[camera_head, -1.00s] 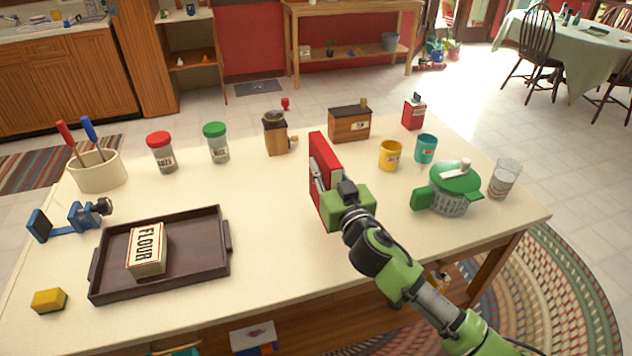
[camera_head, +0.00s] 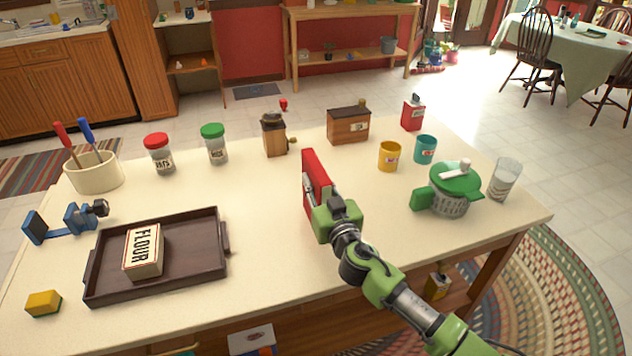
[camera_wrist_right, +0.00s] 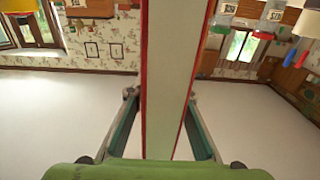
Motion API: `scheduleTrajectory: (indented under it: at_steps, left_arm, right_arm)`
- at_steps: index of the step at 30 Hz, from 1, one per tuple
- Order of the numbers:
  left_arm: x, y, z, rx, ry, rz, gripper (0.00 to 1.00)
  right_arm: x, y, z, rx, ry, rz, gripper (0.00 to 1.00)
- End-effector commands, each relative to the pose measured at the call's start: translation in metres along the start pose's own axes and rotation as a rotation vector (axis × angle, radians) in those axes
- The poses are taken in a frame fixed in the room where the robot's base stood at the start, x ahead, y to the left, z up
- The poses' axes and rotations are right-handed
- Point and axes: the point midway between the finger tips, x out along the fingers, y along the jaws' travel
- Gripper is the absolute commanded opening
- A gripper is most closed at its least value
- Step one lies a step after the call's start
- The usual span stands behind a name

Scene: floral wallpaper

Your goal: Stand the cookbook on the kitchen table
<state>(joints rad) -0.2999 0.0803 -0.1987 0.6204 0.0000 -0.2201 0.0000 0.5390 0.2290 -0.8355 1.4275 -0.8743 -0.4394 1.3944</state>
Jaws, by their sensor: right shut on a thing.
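The red cookbook (camera_head: 317,172) is upright over the middle of the kitchen table (camera_head: 262,205) in the head view. My right gripper (camera_head: 318,208) is shut on the cookbook from the near side. In the right wrist view the cookbook's pale page edge with red covers (camera_wrist_right: 172,80) runs between the two fingers (camera_wrist_right: 168,125). I cannot tell whether the cookbook's bottom edge touches the table, since my gripper hides part of it. My left gripper is not in view.
A dark tray (camera_head: 205,280) with a flour box (camera_head: 143,251) lies at left. A yellow cup (camera_head: 389,157), a teal cup (camera_head: 425,149) and a green-lidded pot (camera_head: 448,203) stand at right. A wooden box (camera_head: 348,127) and grinder (camera_head: 274,136) are behind. Table around the cookbook is clear.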

Motion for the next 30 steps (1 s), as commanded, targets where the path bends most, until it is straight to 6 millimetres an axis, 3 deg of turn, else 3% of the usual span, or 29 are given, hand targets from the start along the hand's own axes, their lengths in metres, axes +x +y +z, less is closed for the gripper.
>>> scheduleTrajectory:
  at_steps: [1, 2, 3, 4, 17, 23, 30]
  left_arm:
    - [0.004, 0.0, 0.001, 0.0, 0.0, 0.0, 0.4]
    - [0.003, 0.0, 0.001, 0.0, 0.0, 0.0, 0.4]
    - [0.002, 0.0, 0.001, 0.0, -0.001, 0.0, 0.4]
    - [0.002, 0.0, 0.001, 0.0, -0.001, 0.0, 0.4]
    - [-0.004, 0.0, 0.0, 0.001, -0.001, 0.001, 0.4]
    - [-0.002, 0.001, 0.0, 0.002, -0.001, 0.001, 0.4]
    - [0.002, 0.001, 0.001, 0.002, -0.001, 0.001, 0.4]
  right_arm:
    - [0.0, -0.001, 0.002, 0.002, 0.003, -0.001, 0.0]
    - [0.0, 0.0, 0.003, 0.002, 0.0, 0.0, 0.23]
    - [0.0, 0.0, 0.002, 0.001, 0.0, 0.0, 0.33]
    - [0.0, 0.0, 0.002, 0.001, 0.0, 0.0, 0.37]
    - [0.0, 0.0, -0.004, -0.002, 0.0, 0.0, 0.37]
    - [-0.028, 0.0, 0.0, 0.002, -0.002, -0.001, 0.37]
    - [-0.077, 0.0, 0.001, 0.002, -0.002, -0.001, 0.37]
